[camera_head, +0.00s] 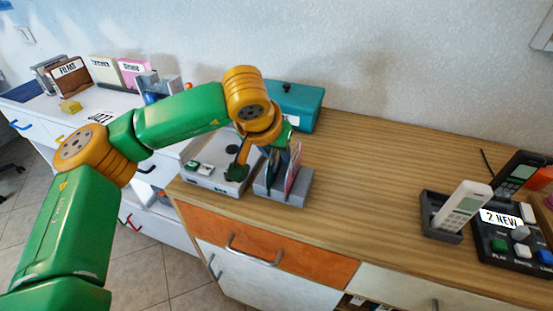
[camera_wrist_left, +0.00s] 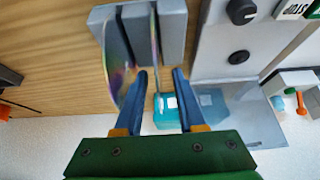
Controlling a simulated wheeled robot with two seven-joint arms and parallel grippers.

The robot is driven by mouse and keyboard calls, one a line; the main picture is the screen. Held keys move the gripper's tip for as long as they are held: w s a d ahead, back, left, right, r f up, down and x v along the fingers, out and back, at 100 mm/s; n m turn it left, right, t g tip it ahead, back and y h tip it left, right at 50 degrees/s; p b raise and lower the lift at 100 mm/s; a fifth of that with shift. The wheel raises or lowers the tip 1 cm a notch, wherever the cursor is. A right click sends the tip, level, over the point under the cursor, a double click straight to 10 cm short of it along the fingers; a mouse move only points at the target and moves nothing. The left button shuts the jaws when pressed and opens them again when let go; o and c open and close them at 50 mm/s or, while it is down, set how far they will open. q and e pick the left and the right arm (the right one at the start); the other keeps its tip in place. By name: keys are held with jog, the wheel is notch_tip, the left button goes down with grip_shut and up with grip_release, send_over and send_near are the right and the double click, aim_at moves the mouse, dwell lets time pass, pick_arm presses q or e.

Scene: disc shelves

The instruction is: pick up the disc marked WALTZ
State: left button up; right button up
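A grey rack (camera_head: 297,193) on the wooden counter holds thin discs on edge, among them a pinkish disc (camera_head: 293,168). No disc label is readable, so I cannot tell which is WALTZ. The rack also shows at the top of the left wrist view (camera_wrist_left: 173,35). My left gripper (camera_wrist_left: 160,73) is open above it, with its two blue fingers apart. One disc's thin edge (camera_wrist_left: 155,55) appears between the finger lines; contact cannot be told. Another shiny disc (camera_wrist_left: 122,80) stands left of the fingers. In the head view my left wrist partly hides this area. My right gripper is out of view.
A grey player (camera_head: 207,172) stands left of the rack, and a teal box (camera_head: 300,105) behind it. A phone in a cradle (camera_head: 440,228) and a button panel (camera_head: 520,250) are at the right. The counter between is clear. Labelled holders, including FILMS (camera_head: 68,75), stand far left.

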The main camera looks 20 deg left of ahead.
pick_arm(q)
jog(key=shift+s, duration=0.1)
grip_shut()
jog(key=shift+r, duration=0.15)
